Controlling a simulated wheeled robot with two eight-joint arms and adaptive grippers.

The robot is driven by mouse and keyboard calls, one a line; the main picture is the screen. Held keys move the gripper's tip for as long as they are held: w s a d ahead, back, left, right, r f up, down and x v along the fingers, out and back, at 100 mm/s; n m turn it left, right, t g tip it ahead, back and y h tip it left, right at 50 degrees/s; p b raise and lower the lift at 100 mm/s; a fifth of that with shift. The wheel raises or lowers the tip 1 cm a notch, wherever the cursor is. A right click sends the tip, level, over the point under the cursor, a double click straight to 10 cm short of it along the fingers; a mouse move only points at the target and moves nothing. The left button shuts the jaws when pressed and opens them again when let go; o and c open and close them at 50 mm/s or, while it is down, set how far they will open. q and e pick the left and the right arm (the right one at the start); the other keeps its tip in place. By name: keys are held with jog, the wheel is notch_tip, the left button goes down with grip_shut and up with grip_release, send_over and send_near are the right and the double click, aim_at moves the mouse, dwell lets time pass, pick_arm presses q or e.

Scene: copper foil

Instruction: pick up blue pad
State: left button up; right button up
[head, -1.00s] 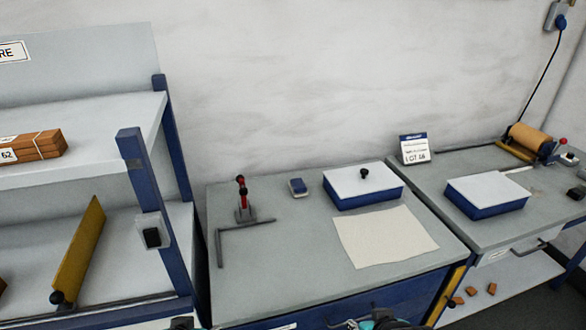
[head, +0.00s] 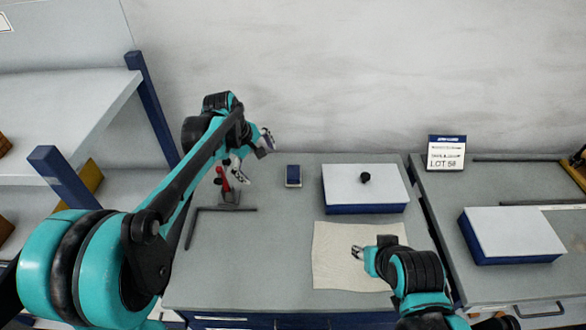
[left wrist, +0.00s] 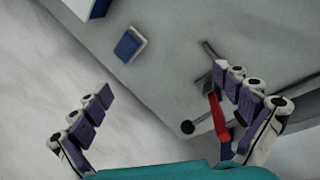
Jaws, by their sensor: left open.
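The small blue pad (head: 293,176) with a pale edge lies flat on the grey bench, left of the white-lidded blue box. It also shows in the left wrist view (left wrist: 128,46), beyond my fingertips. My left gripper (head: 254,157) is open and empty, above the back of the bench, left of the pad and apart from it. Its fingers spread wide in the left wrist view (left wrist: 160,88). My right gripper (head: 358,252) is over the cream sheet (head: 335,270); its small fingers do not show clearly whether they are open or shut.
A red-handled tool (head: 222,180) stands close below my left gripper, by a dark metal square (head: 228,209). The lidded box (head: 365,208) is right of the pad. A shelf post (head: 150,105) stands at left. Another box (head: 510,235) sits on the right bench.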

pick_arm(q)
jog(key=w+d+f+n+g+h+p, duration=0.1)
jog(key=w+d+f+n+p, duration=0.25)
jog(key=w, duration=0.45)
jog(key=n+g+p, duration=0.2)
jog(key=n+p, duration=0.1)
jog(key=n, duration=0.1)
send_near(292, 172)
notch_tip(292, 172, down, 2)
jog(key=shift+m+h, duration=0.25)
jog(key=shift+h, duration=0.15)
jog(key=b+x, duration=0.1)
jog(key=x, duration=0.7)
jog(key=shift+w+d+f, duration=0.15)
jog(key=shift+f, duration=0.05)
jog(key=shift+r, duration=0.1)
jog(key=shift+c, duration=0.9)
jog(key=c, duration=1.2)
